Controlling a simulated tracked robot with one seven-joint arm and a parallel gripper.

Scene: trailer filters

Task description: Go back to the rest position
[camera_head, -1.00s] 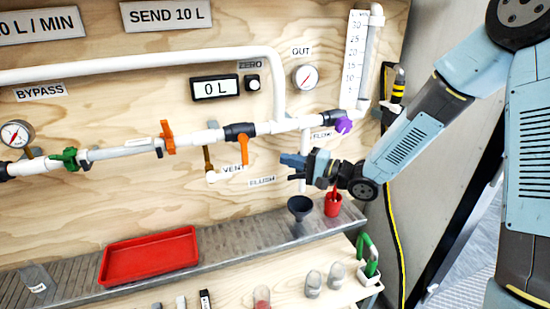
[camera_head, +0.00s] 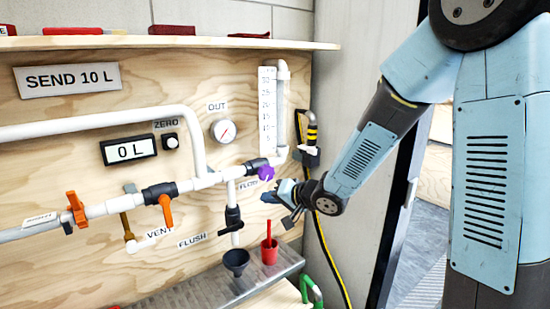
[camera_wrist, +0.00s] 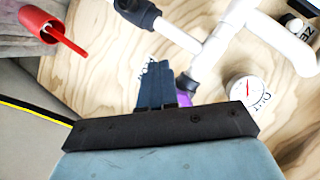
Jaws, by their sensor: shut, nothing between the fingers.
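My gripper (camera_head: 272,197) is shut and empty, in front of the right end of the pipe board, just below the purple valve knob (camera_head: 266,173). In the wrist view my shut fingers (camera_wrist: 157,85) stand in front of the purple knob (camera_wrist: 184,99) and hide part of it. I cannot tell whether they touch it. My arm reaches in from the right of the head view.
A red cup (camera_head: 269,251) with a red stick and a dark funnel (camera_head: 236,261) are on the grey ledge (camera_head: 205,293) below. The OUT gauge (camera_head: 223,131) and a flow tube (camera_head: 282,105) are close by. A yellow-black cable (camera_head: 328,262) hangs behind my arm.

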